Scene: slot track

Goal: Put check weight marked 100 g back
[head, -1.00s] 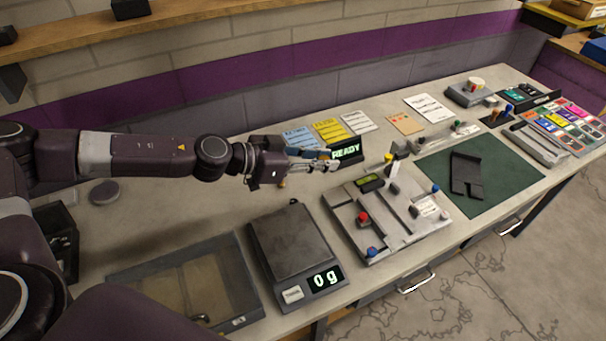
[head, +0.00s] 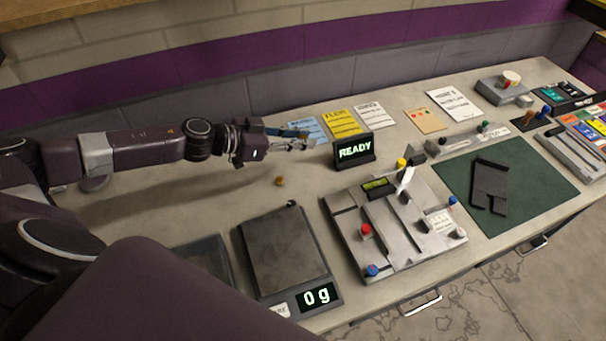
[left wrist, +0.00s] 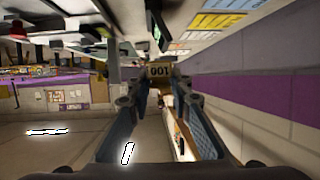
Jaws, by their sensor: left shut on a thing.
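The check weight (left wrist: 160,72) is a small brass-coloured piece between my left fingertips in the left wrist view. Its marking reads 100, upside down in that view. My left gripper (head: 307,144) is shut on it and is held above the bench, left of the READY display. In the head view the held weight is too small to make out clearly. A small brass-coloured piece (head: 280,181) stands on the bench behind the scale (head: 284,254), whose readout shows 0 g. My right gripper is not in view.
The READY display (head: 354,150) stands right of my left gripper. The grey slot track (head: 388,222) with coloured knobs lies in front of it. Paper cards (head: 341,122) lie along the back wall. A green mat (head: 540,185) is at the right.

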